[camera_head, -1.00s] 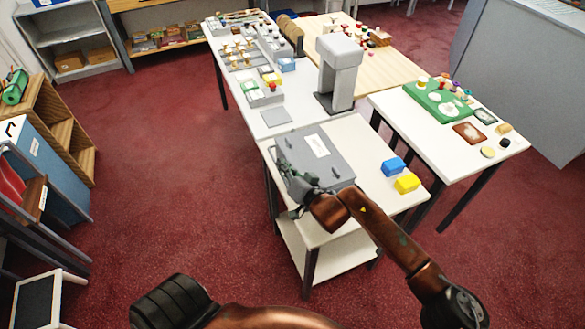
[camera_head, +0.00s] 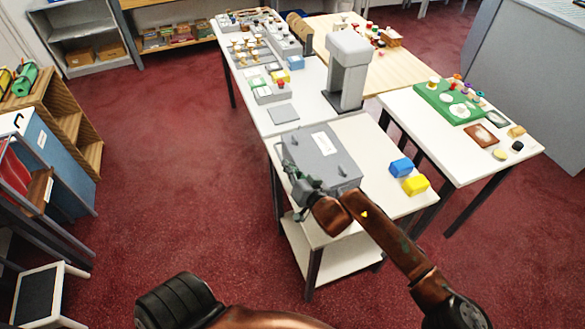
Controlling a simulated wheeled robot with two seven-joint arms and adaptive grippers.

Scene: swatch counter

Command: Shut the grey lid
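The grey lid (camera_head: 318,158) with a white label lies roughly flat over a grey box on the white cart. I cannot tell from here whether it sits fully flush with the box. My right gripper (camera_head: 302,191) is at the box's near left corner, beside or against its left edge. Its fingers are small and dark against the box. I cannot tell whether they are open, shut or touching the lid. My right arm comes in from the lower right and hides part of the box's near side. My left gripper is not in view.
A blue block (camera_head: 401,167) and a yellow block (camera_head: 416,185) stand on the cart to the right of the box. A tall grey stand (camera_head: 347,70) rises behind. A side table (camera_head: 455,150) stands at right. Open red carpet lies to the left.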

